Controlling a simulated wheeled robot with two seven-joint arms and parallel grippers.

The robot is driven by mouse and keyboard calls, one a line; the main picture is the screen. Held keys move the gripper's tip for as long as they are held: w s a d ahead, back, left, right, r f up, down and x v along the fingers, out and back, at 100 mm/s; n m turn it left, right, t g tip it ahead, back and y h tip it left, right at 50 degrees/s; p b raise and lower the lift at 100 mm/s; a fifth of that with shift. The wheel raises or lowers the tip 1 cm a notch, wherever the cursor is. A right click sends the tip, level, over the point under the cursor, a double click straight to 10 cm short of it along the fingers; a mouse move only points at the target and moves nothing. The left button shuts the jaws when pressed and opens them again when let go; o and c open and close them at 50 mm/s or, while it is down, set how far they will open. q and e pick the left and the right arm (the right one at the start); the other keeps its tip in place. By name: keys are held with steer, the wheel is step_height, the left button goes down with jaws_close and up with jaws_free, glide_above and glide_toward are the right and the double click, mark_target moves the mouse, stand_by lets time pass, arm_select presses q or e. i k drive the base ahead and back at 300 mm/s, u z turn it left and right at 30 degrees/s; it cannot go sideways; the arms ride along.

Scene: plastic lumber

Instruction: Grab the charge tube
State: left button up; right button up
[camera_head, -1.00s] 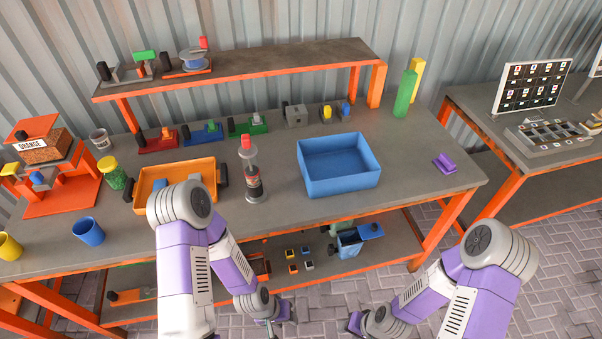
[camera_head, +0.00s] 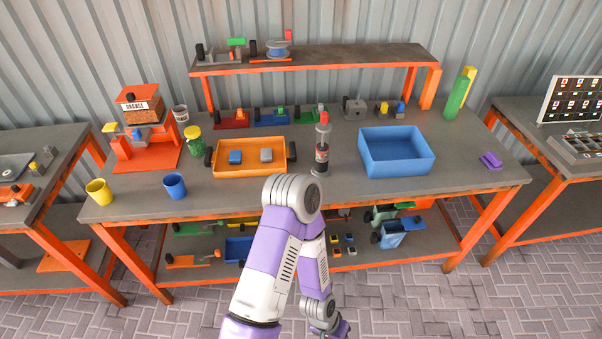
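An upright clear tube with a red cap and a dark lower part (camera_head: 322,150), which looks like the charge tube, stands on the grey workbench (camera_head: 345,190). It is between the orange tray (camera_head: 249,142) and the blue bin (camera_head: 396,152). My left gripper (camera_head: 332,331) is low at the bottom edge, in front of the bench and well apart from the tube. Its fingers are small and partly cut off, so I cannot tell whether it is open. My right gripper is out of view.
Yellow (camera_head: 99,192) and blue (camera_head: 175,186) cups stand at the front left, near an orange stand (camera_head: 146,153). Small coloured fixtures line the back under a raised shelf (camera_head: 330,60). A purple piece (camera_head: 491,160) lies at right. A lower shelf holds more parts.

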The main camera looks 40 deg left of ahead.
mark_target(321, 168)
steer(key=k, duration=0.2)
steer(key=u, duration=1.2)
